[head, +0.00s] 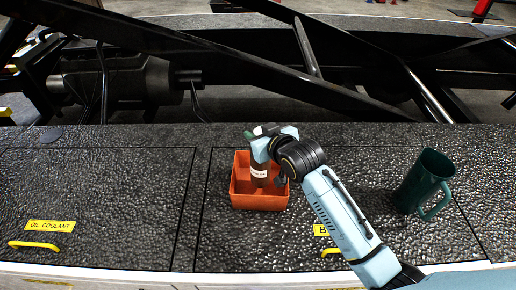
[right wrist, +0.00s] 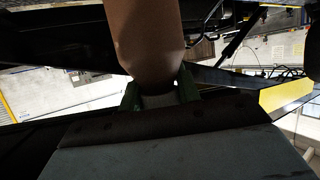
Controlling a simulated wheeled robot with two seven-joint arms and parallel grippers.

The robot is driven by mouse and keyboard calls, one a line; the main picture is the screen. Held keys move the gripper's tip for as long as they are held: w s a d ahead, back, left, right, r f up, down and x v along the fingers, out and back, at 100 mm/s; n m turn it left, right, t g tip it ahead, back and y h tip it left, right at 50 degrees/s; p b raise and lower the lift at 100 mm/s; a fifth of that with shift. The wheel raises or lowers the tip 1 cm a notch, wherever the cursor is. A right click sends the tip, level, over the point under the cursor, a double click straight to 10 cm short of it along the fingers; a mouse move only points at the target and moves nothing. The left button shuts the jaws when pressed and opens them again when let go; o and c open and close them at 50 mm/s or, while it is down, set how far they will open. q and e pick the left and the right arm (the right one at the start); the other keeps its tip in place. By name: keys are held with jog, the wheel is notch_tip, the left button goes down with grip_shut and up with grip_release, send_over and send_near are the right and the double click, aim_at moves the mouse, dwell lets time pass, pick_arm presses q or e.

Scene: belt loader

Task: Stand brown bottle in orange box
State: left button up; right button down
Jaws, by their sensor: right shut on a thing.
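The orange box (head: 259,201) stands on the black textured deck in the head view. My left gripper is not in view.
A dark green mug (head: 424,183) stands on the deck to the right of my right arm. Yellow handles (head: 34,245) and an "OIL COOLANT" label (head: 51,226) are at the front left. Black machine beams cross behind the deck. The deck left of the box is clear.

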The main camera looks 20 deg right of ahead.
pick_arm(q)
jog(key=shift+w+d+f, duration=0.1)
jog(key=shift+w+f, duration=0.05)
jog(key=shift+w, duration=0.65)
pick_arm(e)
notch_tip(320, 180, down, 4)
jog(key=shift+w+f, duration=0.1)
jog(key=c, duration=1)
grip_release()
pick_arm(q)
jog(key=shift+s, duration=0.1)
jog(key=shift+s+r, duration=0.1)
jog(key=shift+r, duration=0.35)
pick_arm(e)
jog(key=v, duration=1.2)
